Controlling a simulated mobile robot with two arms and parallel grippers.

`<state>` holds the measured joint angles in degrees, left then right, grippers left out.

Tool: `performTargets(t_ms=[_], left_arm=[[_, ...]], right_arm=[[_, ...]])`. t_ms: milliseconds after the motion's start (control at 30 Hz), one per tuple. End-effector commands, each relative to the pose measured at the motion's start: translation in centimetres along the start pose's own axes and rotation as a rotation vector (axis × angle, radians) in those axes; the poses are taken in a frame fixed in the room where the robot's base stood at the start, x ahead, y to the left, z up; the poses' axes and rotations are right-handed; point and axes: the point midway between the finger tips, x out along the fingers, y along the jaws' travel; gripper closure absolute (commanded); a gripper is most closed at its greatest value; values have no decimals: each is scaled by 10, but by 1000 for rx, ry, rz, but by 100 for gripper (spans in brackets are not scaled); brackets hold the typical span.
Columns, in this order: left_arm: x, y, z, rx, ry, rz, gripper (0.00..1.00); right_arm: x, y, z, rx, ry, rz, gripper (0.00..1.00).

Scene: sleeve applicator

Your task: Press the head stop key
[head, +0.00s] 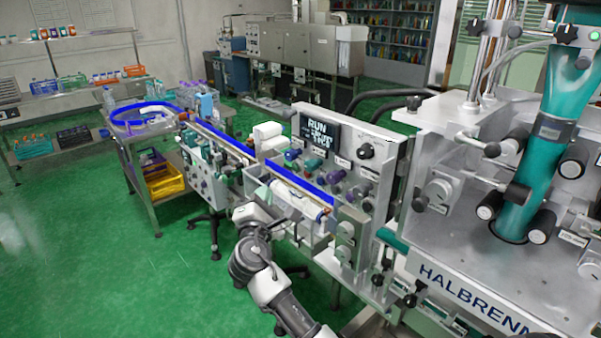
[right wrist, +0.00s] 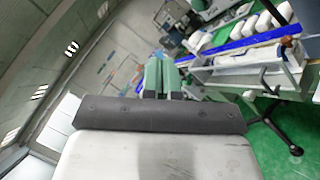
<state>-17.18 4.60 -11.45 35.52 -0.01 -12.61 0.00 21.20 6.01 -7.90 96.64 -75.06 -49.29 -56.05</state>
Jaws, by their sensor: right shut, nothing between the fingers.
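The control panel (head: 388,170) stands right of the middle in the head view, with a dark display (head: 320,134) reading "RUN" on its top line. Several coloured knobs and keys sit on its face, among them a purple one (head: 366,205) and a dark round one (head: 366,151). Their labels are too small to read, so I cannot tell which is the head stop key. My right gripper, with green fingers (right wrist: 162,74), is shut and empty. In the head view my right arm reaches up in front of the conveyor, left of and below the panel. My left gripper is out of view.
A conveyor with blue rails (head: 225,140) runs to a round table (head: 140,115) at the left. The large machine (head: 480,265) marked "HALBRENN" with a teal tube fills the right side. Green floor (head: 80,250) is free at the left.

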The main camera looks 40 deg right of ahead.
Motion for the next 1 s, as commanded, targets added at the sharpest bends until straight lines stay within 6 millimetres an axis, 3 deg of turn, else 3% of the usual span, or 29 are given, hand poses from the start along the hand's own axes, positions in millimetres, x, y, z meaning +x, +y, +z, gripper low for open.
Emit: performTargets(t_ms=[333,1000], left_arm=[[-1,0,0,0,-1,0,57],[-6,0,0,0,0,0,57]], right_arm=[[6,-5,4,-1,0,-1,100],[59,-44,42,0,2,0,100]])
